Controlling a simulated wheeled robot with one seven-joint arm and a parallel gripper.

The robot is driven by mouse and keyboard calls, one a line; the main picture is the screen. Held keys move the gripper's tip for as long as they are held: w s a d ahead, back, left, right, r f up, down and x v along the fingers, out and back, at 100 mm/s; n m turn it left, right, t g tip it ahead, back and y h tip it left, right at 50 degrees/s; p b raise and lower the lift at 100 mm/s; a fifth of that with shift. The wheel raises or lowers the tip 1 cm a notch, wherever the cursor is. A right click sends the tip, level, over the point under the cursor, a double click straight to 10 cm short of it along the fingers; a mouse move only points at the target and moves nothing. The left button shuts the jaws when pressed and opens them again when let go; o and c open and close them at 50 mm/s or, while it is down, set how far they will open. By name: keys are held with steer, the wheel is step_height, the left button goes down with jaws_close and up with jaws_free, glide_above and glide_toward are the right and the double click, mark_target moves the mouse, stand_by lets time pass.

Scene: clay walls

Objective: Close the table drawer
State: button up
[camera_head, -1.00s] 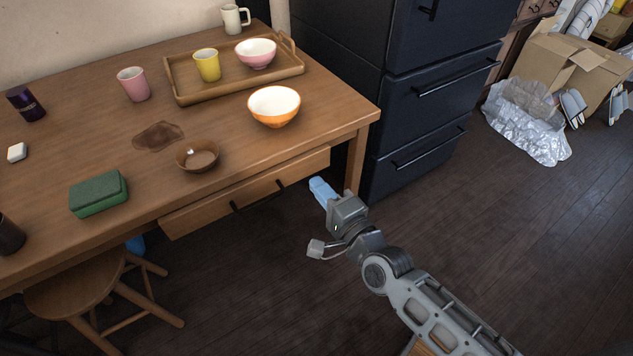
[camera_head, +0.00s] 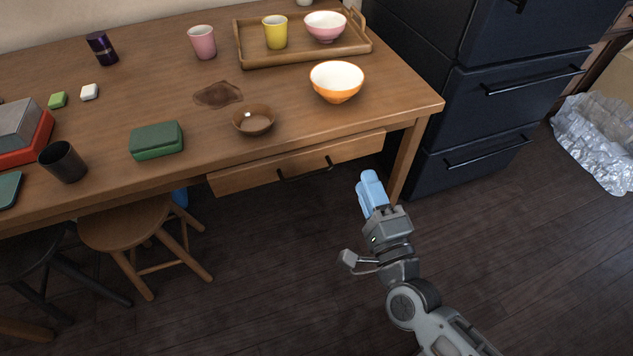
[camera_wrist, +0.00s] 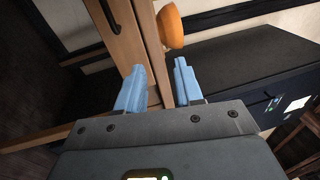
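The wooden table (camera_head: 130,105) has a drawer (camera_head: 240,180) under its front edge, with two dark handles (camera_head: 328,162). The drawer front seems to stand out slightly from the table; the exact gap is hard to tell. My gripper (camera_head: 370,190) has blue fingers and is in front of and below the drawer's right end, near the right front table leg. In the wrist view my gripper (camera_wrist: 160,82) shows its fingers apart with nothing held between them. The drawer front (camera_wrist: 116,40) runs up beyond the left finger, with a dark handle (camera_wrist: 105,14). Contact is not clear.
An orange bowl (camera_head: 337,82) and a brown bowl (camera_head: 253,120) stand near the table's front edge. A stool (camera_head: 128,224) stands below at left. A dark cabinet (camera_head: 460,110) stands right of the table. The floor (camera_head: 270,280) in front is clear.

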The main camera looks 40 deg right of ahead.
steer(key=w+a+f+m+g+h+b, duration=0.3)
steer(key=w+a+m+g+h, duration=0.15)
steer(key=a, duration=0.25)
steer(key=w+a+f+m+g+h+b, duration=0.2)
steer(key=w+a+m+g+h+b, duration=0.1)
steer(key=a+m+g+h, duration=0.25)
steer(key=x, duration=0.7)
steer(key=shift+w+t+h, duration=0.25)
steer(key=shift+t+h, duration=0.05)
steer(key=shift+r, duration=0.1)
steer(key=shift+n, duration=0.3)
jaws_close()
